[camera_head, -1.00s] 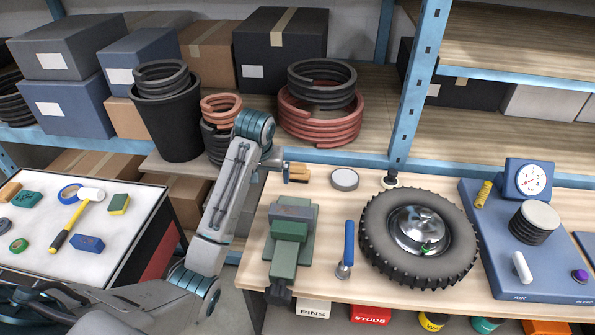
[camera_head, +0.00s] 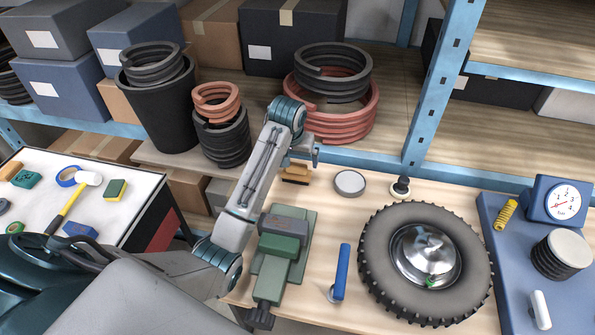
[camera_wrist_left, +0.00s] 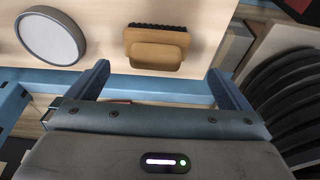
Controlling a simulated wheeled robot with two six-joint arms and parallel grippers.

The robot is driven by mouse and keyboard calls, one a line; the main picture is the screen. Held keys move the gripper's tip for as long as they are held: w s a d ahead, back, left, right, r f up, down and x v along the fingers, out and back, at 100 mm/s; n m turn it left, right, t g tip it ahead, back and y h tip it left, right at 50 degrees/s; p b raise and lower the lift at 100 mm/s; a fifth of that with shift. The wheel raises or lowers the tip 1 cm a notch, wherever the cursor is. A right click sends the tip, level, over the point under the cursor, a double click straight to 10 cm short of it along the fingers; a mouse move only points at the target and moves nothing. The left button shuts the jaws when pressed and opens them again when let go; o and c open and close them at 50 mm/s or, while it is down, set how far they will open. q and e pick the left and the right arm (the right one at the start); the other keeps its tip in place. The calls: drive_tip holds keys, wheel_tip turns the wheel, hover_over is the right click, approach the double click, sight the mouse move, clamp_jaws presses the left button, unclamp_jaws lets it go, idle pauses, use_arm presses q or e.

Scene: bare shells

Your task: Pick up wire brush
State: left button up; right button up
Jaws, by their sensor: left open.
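The wire brush (camera_head: 297,174) has a tan wooden back and dark bristles. It lies on the wooden workbench near its back edge, left of a round grey-topped tin. My left gripper (camera_head: 308,153) is just behind the brush in the head view, and the wrist partly hides that area. In the left wrist view the brush (camera_wrist_left: 156,50) lies ahead of the fingers of the gripper (camera_wrist_left: 160,82), roughly centred across the gap. The fingers are apart with nothing between them. My right gripper is not in view.
The tin (camera_head: 349,183) is right of the brush. A green vise (camera_head: 283,246), a blue-handled tool (camera_head: 341,272) and a tyre (camera_head: 375,270) stand nearer the front. A blue shelf post (camera_head: 432,90) rises behind the bench. Coiled hoses (camera_head: 333,125) sit on the shelf behind.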

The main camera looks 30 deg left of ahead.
sight(297, 163)
use_arm(q)
drive_tip(key=shift+f, duration=0.5)
drive_tip(key=p+x, duration=0.2)
drive_tip(key=x, duration=0.1)
drive_tip(key=p+x, duration=0.1)
drive_tip(key=shift+w+d+f, duration=0.2)
drive_tip(key=shift+w+d, duration=0.05)
drive_tip(key=shift+w, duration=0.1)
drive_tip(key=shift+f, duration=0.35)
drive_tip(key=shift+c, duration=0.2)
drive_tip(key=c, duration=0.9)
drive_tip(key=shift+w+r+b, duration=0.1)
drive_tip(key=shift+r+b, duration=0.2)
drive_tip(key=shift+r, duration=0.2)
wheel_tip(297, 163, up, 8)
drive_tip(key=b, duration=0.3)
drive_tip(key=shift+f, duration=0.15)
drive_tip(key=shift+r, duration=0.65)
drive_tip(key=o, duration=0.4)
drive_tip(key=shift+c, duration=1.4)
drive_tip(key=shift+a, duration=0.1)
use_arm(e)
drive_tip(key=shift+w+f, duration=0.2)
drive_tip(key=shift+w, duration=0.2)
